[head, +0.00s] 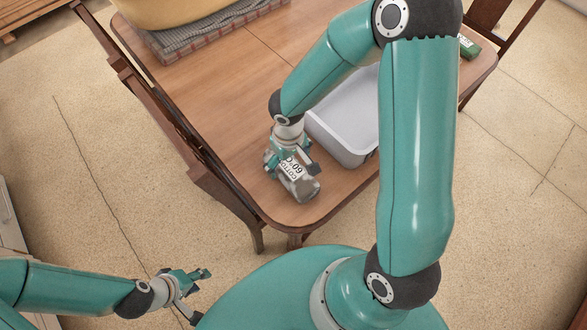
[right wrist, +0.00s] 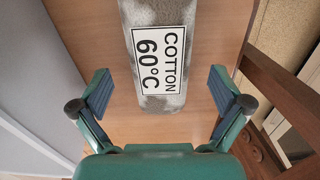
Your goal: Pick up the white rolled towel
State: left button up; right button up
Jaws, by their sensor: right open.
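The white rolled towel (head: 304,189) is a mottled grey-white roll with a printed label reading "COTTON 60°C". It lies near the table's front corner, and its near part also shows in the right wrist view (right wrist: 160,103). My right gripper (head: 290,164) is over the towel. In the right wrist view its open fingers (right wrist: 162,90) stand on either side of the roll, with a visible gap on each side. My left gripper (head: 203,295) is open and empty, low at the left and away from the table.
A pale grey bin (head: 363,158) stands on the table (head: 220,85) just right of the towel. Folded cloths (head: 215,45) lie under a yellow container (head: 165,10) at the back left. A green item (head: 469,46) is at the back right. A wooden chair (head: 215,185) borders the left edge.

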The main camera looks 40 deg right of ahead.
aim_at(291, 167)
jog(key=f, duration=0.4)
jog(key=shift+s+f, duration=0.1)
jog(key=shift+s, duration=0.25)
jog(key=shift+f, duration=0.5)
jog(key=c, duration=1.3)
jog(key=shift+r, duration=0.15)
